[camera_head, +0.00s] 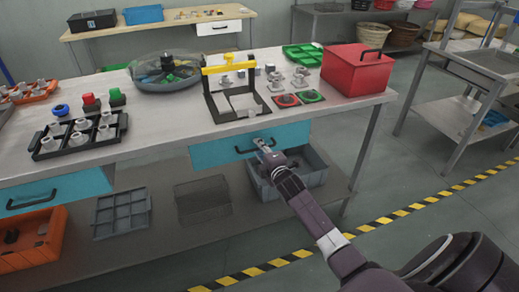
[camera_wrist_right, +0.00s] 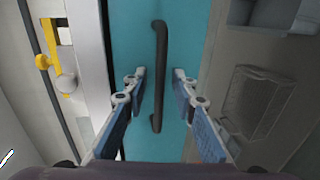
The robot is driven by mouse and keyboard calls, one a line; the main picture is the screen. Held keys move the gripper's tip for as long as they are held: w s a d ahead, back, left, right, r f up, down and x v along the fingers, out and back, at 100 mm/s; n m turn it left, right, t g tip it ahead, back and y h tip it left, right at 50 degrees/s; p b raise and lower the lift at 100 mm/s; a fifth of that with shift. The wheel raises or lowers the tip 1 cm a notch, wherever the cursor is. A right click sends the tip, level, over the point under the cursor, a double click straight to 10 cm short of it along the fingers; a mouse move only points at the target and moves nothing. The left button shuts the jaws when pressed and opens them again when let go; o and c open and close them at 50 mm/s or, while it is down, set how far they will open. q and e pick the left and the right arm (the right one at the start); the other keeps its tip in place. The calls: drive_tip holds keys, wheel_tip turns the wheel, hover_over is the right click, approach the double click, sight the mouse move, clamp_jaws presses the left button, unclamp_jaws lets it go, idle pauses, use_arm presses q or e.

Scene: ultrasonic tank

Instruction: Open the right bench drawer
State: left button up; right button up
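The right bench drawer (camera_head: 215,150) has a teal front under the bench top, and it looks closed. Its dark bar handle (camera_head: 246,149) is partly hidden behind my right gripper (camera_head: 265,144). In the right wrist view the teal front (camera_wrist_right: 185,50) fills the middle, with the black handle (camera_wrist_right: 158,85) running up and down the picture. My right gripper (camera_wrist_right: 158,78) is open, its two fingers on either side of the handle and apart from it. Whether the fingertips reach handle depth is unclear. My left gripper does not show.
The bench top (camera_head: 175,125) carries a red box (camera_head: 355,70), a yellow-handled frame (camera_head: 228,68) and a black rack (camera_head: 80,143). A second teal drawer (camera_head: 60,190) is at left. A grey crate (camera_head: 310,172) stands below on the lower shelf. The floor in front is clear.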

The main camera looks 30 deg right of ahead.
drive_tip(key=shift+w, duration=0.1)
clamp_jaws()
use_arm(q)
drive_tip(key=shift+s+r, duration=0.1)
use_arm(e)
drive_tip(key=shift+f, duration=0.1)
idle(0.3)
